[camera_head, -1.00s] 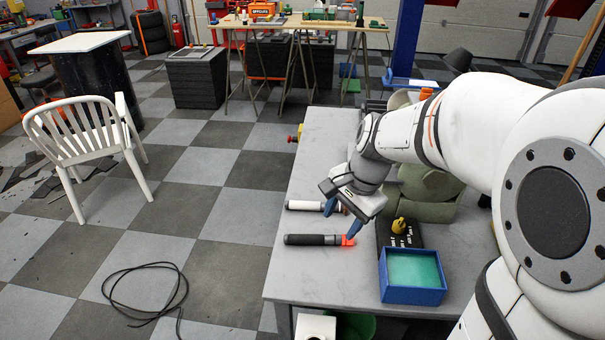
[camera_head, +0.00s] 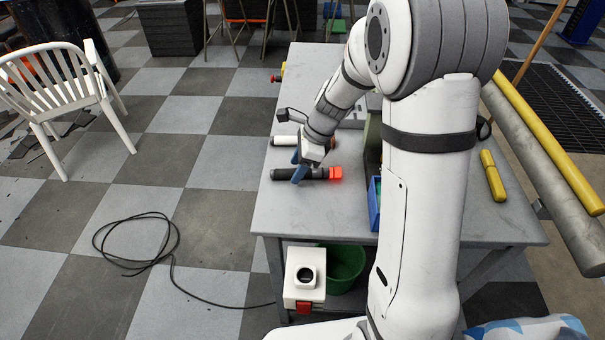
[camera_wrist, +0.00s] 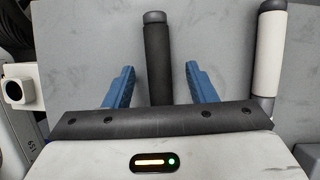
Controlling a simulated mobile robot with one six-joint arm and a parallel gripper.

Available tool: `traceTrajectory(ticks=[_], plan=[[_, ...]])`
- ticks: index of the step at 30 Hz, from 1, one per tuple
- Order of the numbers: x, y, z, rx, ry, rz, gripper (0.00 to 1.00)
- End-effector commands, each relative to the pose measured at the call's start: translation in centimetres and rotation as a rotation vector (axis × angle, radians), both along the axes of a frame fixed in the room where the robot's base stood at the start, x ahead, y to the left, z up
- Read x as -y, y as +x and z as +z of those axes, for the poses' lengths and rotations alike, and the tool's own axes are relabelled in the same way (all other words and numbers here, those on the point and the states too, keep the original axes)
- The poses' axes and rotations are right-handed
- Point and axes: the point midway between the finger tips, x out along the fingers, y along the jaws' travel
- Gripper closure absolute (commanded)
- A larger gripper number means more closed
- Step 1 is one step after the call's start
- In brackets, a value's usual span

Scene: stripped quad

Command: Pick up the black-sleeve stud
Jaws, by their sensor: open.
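The black-sleeve stud (camera_head: 290,173) lies on the grey table, with a red-orange head (camera_head: 336,173) at its right end. In the wrist view its black sleeve (camera_wrist: 158,60) runs between the two blue fingers of my gripper (camera_wrist: 158,85), with a gap on each side. Its lower end is hidden behind my gripper body there. My gripper (camera_head: 297,168) is open over the sleeve in the head view; I cannot tell its exact height above the table. A white-sleeve stud (camera_head: 285,141) lies behind the black one, and to its right in the wrist view (camera_wrist: 268,50).
The grey table (camera_head: 300,212) is clear in front of the black stud. A blue box (camera_head: 374,205) stands to the right, partly hidden by my arm. A green bucket (camera_head: 345,265) and a white box (camera_head: 304,275) are below the table's front edge. A yellow object (camera_head: 492,175) lies farther right.

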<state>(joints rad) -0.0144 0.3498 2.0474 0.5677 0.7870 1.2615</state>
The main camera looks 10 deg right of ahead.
Motion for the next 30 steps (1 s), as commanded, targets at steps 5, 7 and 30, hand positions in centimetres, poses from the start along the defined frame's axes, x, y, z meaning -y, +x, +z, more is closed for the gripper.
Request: traceTrajectory(ticks=[5, 7, 30], plan=[[-0.40, 0.02, -0.99, 0.001, 0.000, 0.000, 0.49], [-0.40, 0.03, -0.97, 0.001, 0.000, 0.001, 0.49], [-0.36, 0.07, -0.88, 0.003, 0.000, 0.000, 0.97]])
